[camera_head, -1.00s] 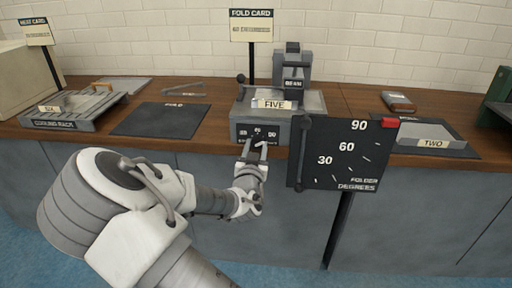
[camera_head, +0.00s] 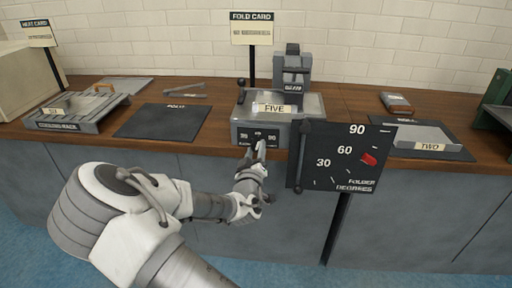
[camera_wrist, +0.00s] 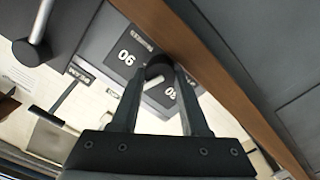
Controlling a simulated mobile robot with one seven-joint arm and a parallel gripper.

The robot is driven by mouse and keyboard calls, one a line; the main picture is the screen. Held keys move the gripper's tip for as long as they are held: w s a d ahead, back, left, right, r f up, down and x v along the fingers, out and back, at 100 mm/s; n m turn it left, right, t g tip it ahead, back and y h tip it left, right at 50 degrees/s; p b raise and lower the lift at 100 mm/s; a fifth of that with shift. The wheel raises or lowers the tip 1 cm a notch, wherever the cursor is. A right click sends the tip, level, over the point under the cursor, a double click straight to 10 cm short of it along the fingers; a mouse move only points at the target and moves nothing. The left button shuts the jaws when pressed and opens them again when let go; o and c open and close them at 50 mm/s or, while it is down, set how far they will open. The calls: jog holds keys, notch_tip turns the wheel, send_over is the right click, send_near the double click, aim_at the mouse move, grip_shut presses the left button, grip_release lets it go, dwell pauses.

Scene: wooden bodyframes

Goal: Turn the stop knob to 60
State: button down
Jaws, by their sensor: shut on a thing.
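The stop knob (camera_wrist: 158,69) is dark and round, on the dial panel (camera_head: 244,136) at the front of the folder marked FIVE (camera_head: 314,103). My gripper (camera_wrist: 159,76) is shut on the knob, one finger on each side. In the head view my gripper (camera_head: 256,150) covers most of the knob and the middle of its scale. 30 and 90 show left and right on the panel. The big black degrees board (camera_head: 312,180) shows 30, 60 and 90; its red marker (camera_head: 369,159) lies right of and slightly below the 60 numeral.
The big board stands close to the right of my gripper on a dark post. A lever with a dark ball (camera_head: 241,82) rises at the folder's left. The wooden counter edge (camera_wrist: 213,60) runs beside my gripper. A dark mat (camera_head: 163,120) lies left; a tray marked TWO (camera_head: 422,138) lies right.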

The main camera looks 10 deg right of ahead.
jog(key=shift+n+p, duration=0.45)
jog(key=shift+n, duration=1.15)
jog(key=shift+f, duration=0.1)
jog(key=shift+c, duration=2)
grip_release()
jog(key=shift+s+a, duration=0.1)
jog(key=shift+s, duration=0.05)
jog(key=p+v, duration=0.5)
jog(key=v, duration=1.2)
